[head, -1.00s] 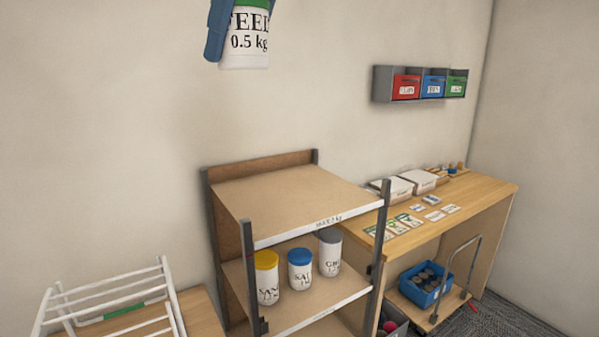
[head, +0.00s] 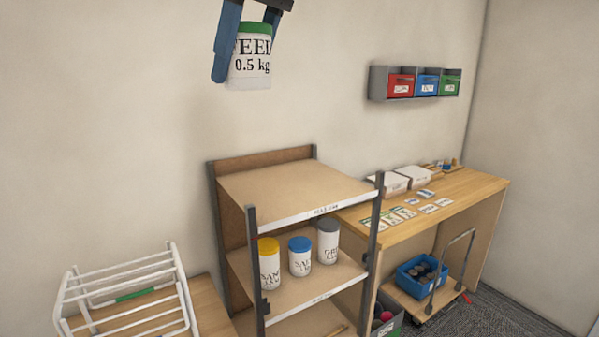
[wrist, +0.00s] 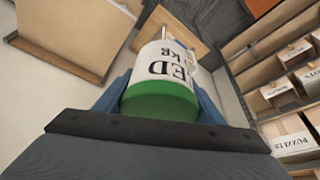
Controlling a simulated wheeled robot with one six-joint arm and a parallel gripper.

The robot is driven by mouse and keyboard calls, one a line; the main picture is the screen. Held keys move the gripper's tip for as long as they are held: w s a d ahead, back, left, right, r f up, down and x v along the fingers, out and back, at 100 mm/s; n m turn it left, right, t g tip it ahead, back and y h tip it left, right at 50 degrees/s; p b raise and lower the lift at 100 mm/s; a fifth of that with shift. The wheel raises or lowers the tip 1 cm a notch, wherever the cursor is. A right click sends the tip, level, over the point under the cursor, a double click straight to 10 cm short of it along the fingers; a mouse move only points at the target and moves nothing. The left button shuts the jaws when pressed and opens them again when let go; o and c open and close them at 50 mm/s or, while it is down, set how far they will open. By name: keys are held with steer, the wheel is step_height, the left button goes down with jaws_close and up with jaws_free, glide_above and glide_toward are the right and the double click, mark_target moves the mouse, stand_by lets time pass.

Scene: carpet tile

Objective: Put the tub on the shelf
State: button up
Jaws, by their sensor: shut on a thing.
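The tub (head: 250,62) is white with a green lid and reads "FEED 0.5 kg". My gripper (head: 248,50) is shut on it and holds it upright in the air, in front of the wall and above the shelf's height in the head view. In the wrist view the tub (wrist: 163,80) sits between the blue fingers, its green lid nearest the camera. The shelf unit (head: 300,195) has a bare top board with a label on its front edge. The board below holds a yellow-lidded tub (head: 269,265), a blue-lidded tub (head: 300,258) and a grey-lidded tub (head: 328,243).
A white wire rack (head: 125,285) stands on a wooden surface at lower left. Right of the shelf is a desk (head: 470,190) with boxes and cards. A trolley with a blue crate (head: 422,274) is beneath it. Red, blue and green bins (head: 415,83) hang on the wall.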

steer(key=w+d+f+m+t+h, duration=0.15)
steer(key=w+d+f, duration=0.3)
steer(key=f, duration=0.65)
steer(key=w+d+f+m, duration=0.3)
steer(key=w+f, duration=0.2)
steer(key=f, duration=0.6)
steer(key=w+d+f+m+h, duration=0.1)
steer(key=w+d+f+m, duration=0.3)
steer(key=f, duration=0.7)
steer(key=s+d+f, duration=0.1)
steer(key=d+f, duration=0.4)
steer(key=f, duration=0.4)
steer(key=s+d+f, duration=0.1)
steer(key=d+f, duration=0.4)
steer(key=f, duration=0.4)
steer(key=s+d+f+m+h, duration=0.1)
steer(key=s+d+f+m, duration=0.1)
steer(key=s+d+f, duration=0.4)
steer(key=s+d+f+m, duration=0.2)
steer(key=s+f, duration=0.2)
steer(key=f, duration=0.3)
steer(key=b+x, duration=1)
steer(key=shift+f+t, duration=0.2)
steer(key=shift+t, duration=0.25)
